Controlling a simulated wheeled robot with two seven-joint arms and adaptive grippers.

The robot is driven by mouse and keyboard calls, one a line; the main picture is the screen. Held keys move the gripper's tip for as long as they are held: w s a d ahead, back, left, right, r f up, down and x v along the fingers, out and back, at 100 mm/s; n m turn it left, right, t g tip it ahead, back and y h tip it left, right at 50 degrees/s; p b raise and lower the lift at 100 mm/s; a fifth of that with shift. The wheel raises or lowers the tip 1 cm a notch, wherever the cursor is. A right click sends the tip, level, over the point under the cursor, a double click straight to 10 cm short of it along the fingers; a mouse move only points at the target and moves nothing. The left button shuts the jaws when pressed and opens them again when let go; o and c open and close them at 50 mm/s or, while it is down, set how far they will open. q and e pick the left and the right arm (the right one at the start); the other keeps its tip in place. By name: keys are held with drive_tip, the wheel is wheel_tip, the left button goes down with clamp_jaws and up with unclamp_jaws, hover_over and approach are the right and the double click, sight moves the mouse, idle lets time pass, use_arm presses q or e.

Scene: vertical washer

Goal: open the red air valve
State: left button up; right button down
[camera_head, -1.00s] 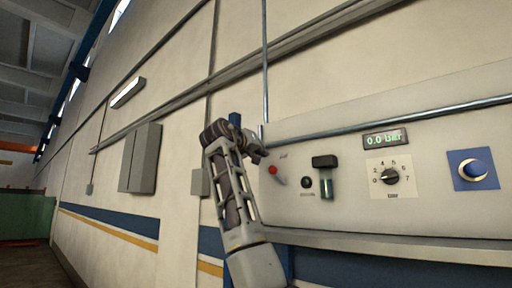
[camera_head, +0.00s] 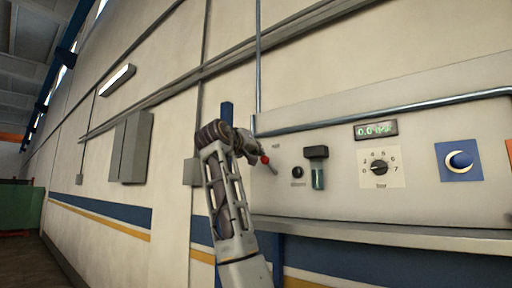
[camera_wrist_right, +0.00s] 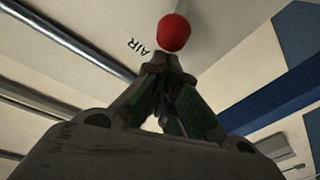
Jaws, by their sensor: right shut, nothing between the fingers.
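The red air valve shows as a red knob (camera_head: 265,159) on a short lever at the left end of the control panel, its lever pointing down and right. In the right wrist view the red ball knob (camera_wrist_right: 173,32) sits just beyond my fingertips, beside the printed word AIR. My right gripper (camera_head: 258,153) is at the valve, shut and empty. In the wrist view its fingertips (camera_wrist_right: 163,60) meet just short of the knob; whether they touch it I cannot tell. My left gripper is not in view.
The panel holds a black knob (camera_head: 297,172), a filter with a clear bowl (camera_head: 317,175), a display (camera_head: 376,130) reading about 0.0 bar, a numbered dial (camera_head: 379,168) and a blue switch plate (camera_head: 460,160). A metal pipe (camera_head: 400,110) runs above. A ledge (camera_head: 360,232) juts out below.

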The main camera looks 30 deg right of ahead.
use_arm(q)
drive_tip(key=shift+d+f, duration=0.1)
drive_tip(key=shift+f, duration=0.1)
use_arm(e)
drive_tip(key=shift+a+f, duration=0.1)
drive_tip(key=shift+f, duration=0.1)
idle(0.3)
use_arm(q)
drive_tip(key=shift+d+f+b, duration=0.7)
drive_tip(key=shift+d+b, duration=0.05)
drive_tip(key=shift+b, duration=0.2)
use_arm(e)
drive_tip(key=shift+s+f+t+h, duration=0.1)
drive_tip(key=shift+f+t+h, duration=0.1)
drive_tip(key=shift+t+h, duration=0.3)
